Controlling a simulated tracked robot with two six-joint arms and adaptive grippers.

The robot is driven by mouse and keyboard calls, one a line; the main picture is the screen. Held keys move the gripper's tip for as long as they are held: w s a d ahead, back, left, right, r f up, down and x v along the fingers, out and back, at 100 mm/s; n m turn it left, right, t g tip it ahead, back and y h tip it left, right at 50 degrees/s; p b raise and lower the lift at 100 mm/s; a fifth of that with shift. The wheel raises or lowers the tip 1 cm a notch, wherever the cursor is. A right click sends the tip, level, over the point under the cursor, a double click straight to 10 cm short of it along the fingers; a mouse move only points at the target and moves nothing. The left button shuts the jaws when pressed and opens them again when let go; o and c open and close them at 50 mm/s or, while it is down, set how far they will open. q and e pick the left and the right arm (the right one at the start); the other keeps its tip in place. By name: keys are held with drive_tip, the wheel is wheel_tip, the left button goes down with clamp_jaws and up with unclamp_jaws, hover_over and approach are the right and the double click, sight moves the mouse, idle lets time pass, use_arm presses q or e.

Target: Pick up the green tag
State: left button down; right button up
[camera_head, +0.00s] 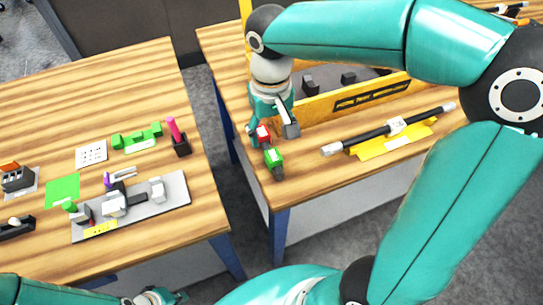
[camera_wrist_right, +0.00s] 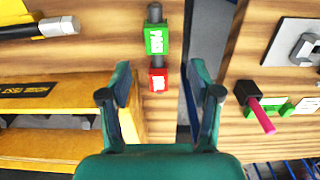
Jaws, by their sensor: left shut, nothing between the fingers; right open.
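The green tag (camera_head: 274,158) is a small block with white lettering on a dark piece, near the left edge of the right-hand table. In the right wrist view the green tag (camera_wrist_right: 157,40) lies just beyond my fingertips. A red tag (camera_head: 263,134) lies right behind it, and the red tag (camera_wrist_right: 158,80) shows between my fingers in the wrist view. My right gripper (camera_head: 271,131) is open and empty, over the red tag; its height above the table is hard to tell. My left gripper (camera_head: 160,297) is shut and empty at the bottom left, partly cut off.
A yellow-walled crate (camera_head: 350,102) stands behind the tags. A black bar (camera_head: 370,134) lies across a yellow plate to the right. A gap separates the tables. The left table holds a grey plate with parts (camera_head: 172,193), a green piece (camera_head: 137,137) and a pink-handled tool (camera_head: 174,130).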

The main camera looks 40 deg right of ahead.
sight(273, 155)
wheel_tip(273, 155, down, 3)
drive_tip(key=shift+f, duration=0.1)
drive_tip(key=shift+s+d+f+p, duration=0.1)
drive_tip(key=shift+f+p, duration=0.05)
drive_tip(key=shift+f, duration=1.4)
drive_tip(key=shift+s+d+f+p, duration=0.1)
drive_tip(key=shift+f+p, duration=0.05)
drive_tip(key=shift+f, duration=1.35)
drive_tip(key=c, duration=0.9)
